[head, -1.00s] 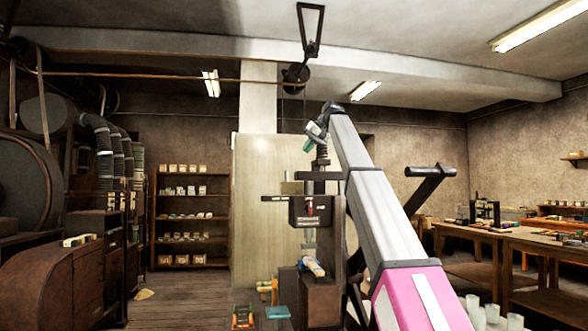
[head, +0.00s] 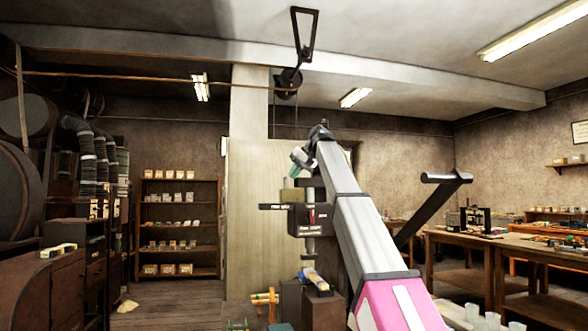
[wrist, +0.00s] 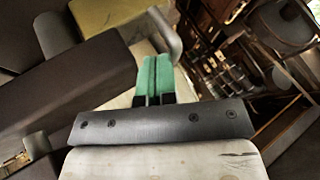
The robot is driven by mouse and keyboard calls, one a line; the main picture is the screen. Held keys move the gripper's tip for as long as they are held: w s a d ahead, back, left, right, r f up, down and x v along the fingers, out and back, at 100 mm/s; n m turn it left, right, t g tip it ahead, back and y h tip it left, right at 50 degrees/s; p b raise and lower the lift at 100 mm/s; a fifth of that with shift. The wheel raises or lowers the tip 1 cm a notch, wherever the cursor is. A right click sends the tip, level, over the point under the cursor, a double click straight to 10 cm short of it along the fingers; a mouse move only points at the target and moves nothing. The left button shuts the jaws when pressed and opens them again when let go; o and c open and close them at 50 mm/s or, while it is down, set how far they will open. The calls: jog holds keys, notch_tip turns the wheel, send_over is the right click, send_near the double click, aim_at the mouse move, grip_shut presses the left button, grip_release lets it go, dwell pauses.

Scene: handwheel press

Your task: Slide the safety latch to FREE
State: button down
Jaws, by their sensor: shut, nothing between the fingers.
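The press (head: 308,218) stands in the middle of the head view, partly behind my arm. Its dark head block carries a small red part (head: 312,215), which may be the safety latch. Its setting and the lettering are too small to read. My gripper (head: 299,157) is above the press head in the head view, apart from the red part. In the wrist view its green fingers (wrist: 153,80) are together with nothing between them. I cannot make out the latch in the wrist view.
A yellowish surface also shows in the wrist view (wrist: 108,14), near a grey bent rod (wrist: 166,36). Workbenches (head: 480,240) stand right; shelves (head: 180,228) stand behind left.

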jog(key=shift+a, duration=0.1)
jog(key=shift+s+a, duration=0.3)
jog(key=shift+a, duration=0.7)
jog(key=shift+s+a, duration=0.3)
jog(key=shift+a, duration=0.65)
